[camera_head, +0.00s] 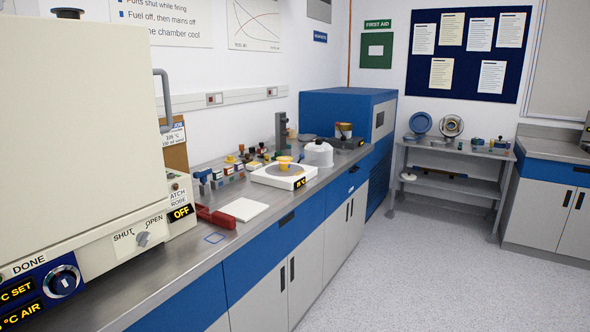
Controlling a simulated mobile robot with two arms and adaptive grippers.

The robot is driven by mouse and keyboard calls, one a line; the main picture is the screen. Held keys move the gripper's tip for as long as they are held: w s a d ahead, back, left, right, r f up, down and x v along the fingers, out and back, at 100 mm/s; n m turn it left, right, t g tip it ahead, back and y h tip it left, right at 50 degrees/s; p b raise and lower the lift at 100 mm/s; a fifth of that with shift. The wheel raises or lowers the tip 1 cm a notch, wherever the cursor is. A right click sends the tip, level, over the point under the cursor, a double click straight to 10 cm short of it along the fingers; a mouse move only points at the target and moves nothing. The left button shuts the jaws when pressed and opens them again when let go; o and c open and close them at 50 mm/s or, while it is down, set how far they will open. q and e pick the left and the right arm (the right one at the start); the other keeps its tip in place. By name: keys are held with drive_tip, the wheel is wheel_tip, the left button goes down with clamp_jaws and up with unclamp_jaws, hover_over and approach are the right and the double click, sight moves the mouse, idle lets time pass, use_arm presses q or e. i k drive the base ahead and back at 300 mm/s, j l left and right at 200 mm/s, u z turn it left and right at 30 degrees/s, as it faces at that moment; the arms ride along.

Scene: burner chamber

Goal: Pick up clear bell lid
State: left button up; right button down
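A pale, translucent dome with a small knob on top (319,154) looks like the clear bell lid. It stands upright on the steel counter, just behind a white balance (272,180) with a yellow cup (284,163) on its round pan. Whether anything is under the dome is too small to tell. Neither of my grippers shows in the head view.
A large cream chamber (75,130) fills the left side. Red tongs or a similar red tool (218,218) and a white tile (244,209) lie on the counter. Small coloured blocks stand behind the balance. The floor (425,270) on the right is clear.

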sight(319, 154)
drive_tip(key=i+l+z, duration=0.35)
drive_tip(key=i, duration=0.75)
drive_tip(key=i+z, duration=0.35)
drive_tip(key=i, duration=0.75)
drive_tip(key=l, duration=0.1)
